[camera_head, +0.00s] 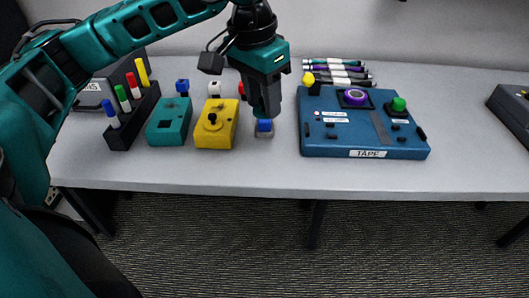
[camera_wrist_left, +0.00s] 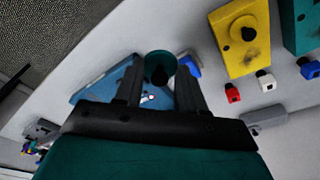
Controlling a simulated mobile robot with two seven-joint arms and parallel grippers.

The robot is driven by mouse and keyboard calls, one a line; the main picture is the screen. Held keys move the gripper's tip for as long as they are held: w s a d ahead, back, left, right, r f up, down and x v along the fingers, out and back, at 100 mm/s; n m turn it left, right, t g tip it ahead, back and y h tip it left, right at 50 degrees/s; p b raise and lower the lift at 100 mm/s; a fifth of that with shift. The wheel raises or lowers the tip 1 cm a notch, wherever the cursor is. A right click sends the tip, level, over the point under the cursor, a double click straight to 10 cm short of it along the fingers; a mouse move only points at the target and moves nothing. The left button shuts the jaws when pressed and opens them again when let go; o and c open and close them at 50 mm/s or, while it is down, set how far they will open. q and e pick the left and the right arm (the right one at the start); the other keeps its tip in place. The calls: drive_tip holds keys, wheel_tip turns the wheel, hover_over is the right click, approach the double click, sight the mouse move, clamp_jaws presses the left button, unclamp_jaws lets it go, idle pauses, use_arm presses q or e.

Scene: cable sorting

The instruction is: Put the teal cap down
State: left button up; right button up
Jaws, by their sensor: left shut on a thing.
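My left gripper (camera_head: 265,112) points down over the table, between the yellow box and the blue TAPE box. In the left wrist view its two fingers (camera_wrist_left: 160,84) are shut on the round teal cap (camera_wrist_left: 160,66), which sits at their tips. In the head view I cannot clearly make out the cap behind the fingers. Just below the fingertips is a small blue-topped block on a grey base (camera_head: 264,131); its blue part also shows beside the cap in the left wrist view (camera_wrist_left: 188,65). I cannot tell whether cap and block touch. My right gripper is out of view.
The yellow box (camera_head: 216,132) and teal box (camera_head: 168,128) stand left of the gripper. A black rack with coloured pens (camera_head: 134,116) is farther left. The blue TAPE box (camera_head: 340,136) is at right, with several markers (camera_head: 335,65) behind. The table front (camera_head: 240,176) is clear.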

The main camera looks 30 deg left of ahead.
use_arm(q)
hover_over(265, 160)
drive_tip(key=f, duration=0.7)
drive_tip(key=shift+s+f+b, duration=0.3)
drive_tip(key=shift+s+b, duration=0.05)
drive_tip(key=shift+f, duration=2.4)
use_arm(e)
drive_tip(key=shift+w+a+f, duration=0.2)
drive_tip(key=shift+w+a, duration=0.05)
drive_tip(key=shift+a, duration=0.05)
use_arm(q)
drive_tip(key=shift+b, duration=0.35)
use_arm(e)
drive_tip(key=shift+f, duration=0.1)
use_arm(q)
drive_tip(key=o, duration=0.5)
drive_tip(key=shift+f, duration=0.15)
drive_tip(key=o, duration=0.5)
